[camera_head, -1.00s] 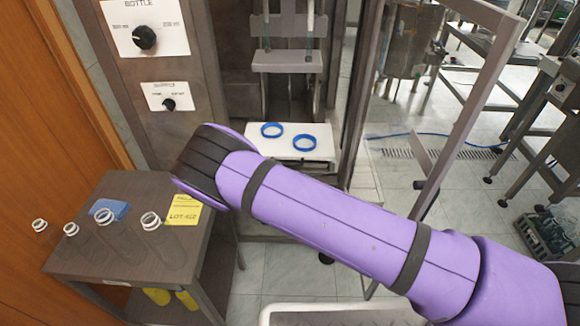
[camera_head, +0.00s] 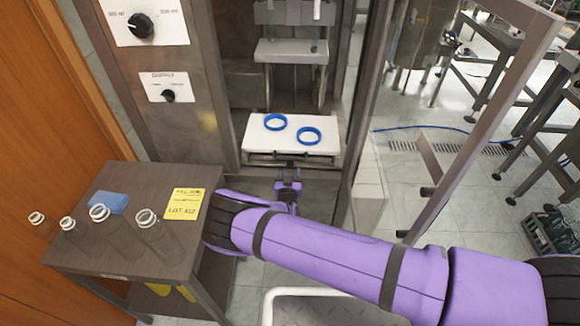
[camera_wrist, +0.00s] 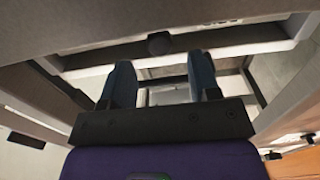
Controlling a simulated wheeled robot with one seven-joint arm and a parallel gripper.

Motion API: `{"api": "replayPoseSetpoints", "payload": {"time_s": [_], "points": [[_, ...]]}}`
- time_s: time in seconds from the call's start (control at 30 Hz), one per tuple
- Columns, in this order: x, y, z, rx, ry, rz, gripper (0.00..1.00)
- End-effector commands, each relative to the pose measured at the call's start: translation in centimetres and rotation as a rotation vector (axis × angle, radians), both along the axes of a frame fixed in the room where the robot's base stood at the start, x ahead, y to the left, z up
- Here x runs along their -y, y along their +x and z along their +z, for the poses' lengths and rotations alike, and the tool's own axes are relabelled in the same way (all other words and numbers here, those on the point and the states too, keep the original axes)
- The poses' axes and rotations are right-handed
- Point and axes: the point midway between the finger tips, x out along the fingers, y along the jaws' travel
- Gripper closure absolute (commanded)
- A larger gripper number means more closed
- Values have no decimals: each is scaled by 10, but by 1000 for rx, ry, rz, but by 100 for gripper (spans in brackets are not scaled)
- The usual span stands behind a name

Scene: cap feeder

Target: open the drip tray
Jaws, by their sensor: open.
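A grey front panel that looks like the drip tray (camera_wrist: 215,37) spans the top of the wrist view. It has a small dark round knob (camera_wrist: 159,43) at its middle. My gripper (camera_wrist: 161,72) is open, with its two dark fingers on either side below the knob in the picture and nothing between them. I cannot tell whether they touch the panel. In the head view my gripper (camera_head: 289,172) is just in front of and below the white platform (camera_head: 262,140) of the machine. The tray front is hard to make out there.
Two blue rings (camera_head: 275,122) (camera_head: 310,134) lie on the platform. A side table (camera_head: 150,190) at left holds several clear bottles, a blue sponge (camera_head: 108,202) and a yellow note (camera_head: 185,204). An open door frame (camera_head: 485,120) stands at right.

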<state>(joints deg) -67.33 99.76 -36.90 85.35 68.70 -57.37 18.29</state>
Motion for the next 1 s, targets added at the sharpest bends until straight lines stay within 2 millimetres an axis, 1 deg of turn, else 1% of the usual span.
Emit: {"api": "replayPoseSetpoints", "payload": {"time_s": [0.03,0.1,0.2,0.3,0.43,0.67,0.7,0.87,0.9,1.0], "points": [[0,9,0,1,1,0,44],[1,18,0,0,0,0,44],[1,29,0,0,-1,0,44],[1,36,0,0,0,0,44],[1,40,0,-1,0,0,44],[1,40,0,-1,0,0,44],[1,40,0,-1,0,0,53],[1,40,0,-1,0,0,90],[1,40,0,-1,0,0,99],[1,40,0,-1,0,0,100]]}}
